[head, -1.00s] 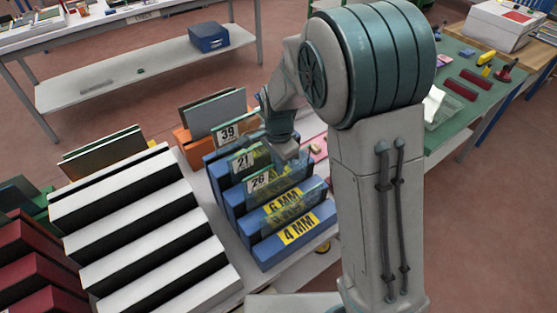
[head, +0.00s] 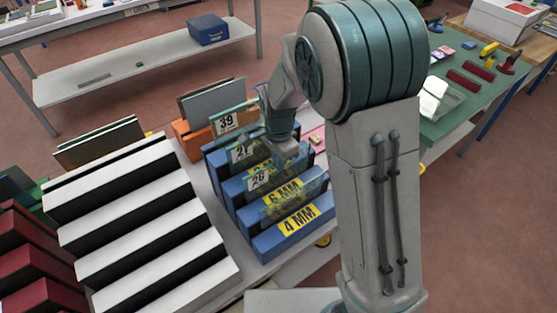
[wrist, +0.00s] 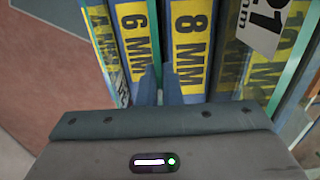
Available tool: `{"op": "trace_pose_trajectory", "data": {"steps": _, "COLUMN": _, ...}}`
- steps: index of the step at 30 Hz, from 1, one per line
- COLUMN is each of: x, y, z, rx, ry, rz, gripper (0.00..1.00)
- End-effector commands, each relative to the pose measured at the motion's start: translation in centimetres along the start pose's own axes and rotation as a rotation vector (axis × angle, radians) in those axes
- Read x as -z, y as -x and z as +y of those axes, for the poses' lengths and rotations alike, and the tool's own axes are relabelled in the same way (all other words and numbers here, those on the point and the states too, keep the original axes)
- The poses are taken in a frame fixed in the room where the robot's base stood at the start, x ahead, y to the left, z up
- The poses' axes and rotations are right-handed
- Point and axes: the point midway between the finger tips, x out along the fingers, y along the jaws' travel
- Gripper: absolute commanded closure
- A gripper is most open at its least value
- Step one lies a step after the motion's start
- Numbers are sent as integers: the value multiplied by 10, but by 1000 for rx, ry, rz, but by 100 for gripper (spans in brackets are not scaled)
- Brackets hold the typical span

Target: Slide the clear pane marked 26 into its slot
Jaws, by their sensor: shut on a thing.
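The clear pane marked 26 (head: 259,181) stands upright, low over the blue slotted rack (head: 263,246). My gripper (head: 286,160) is shut on its upper edge. In the head view, the 6 MM label (head: 283,195) shows partly through or behind the pane. In the wrist view my fingers (wrist: 158,82) are close together between the 6 MM label (wrist: 136,30) and the 8 MM label (wrist: 194,40).
A pane marked 21 (head: 241,153) stands in the rack just behind. A pane marked 39 (head: 225,122) stands in an orange rack (head: 190,143). A white and black ridged rack (head: 150,215) is close on the left. A green table (head: 455,110) is at the right.

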Motion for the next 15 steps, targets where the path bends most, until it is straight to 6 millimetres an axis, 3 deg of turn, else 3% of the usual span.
{"op": "trace_pose_trajectory", "data": {"steps": 15, "x": 0, "y": -5, "z": 0, "rx": 1, "ry": 0, "rz": 0, "gripper": 100}}
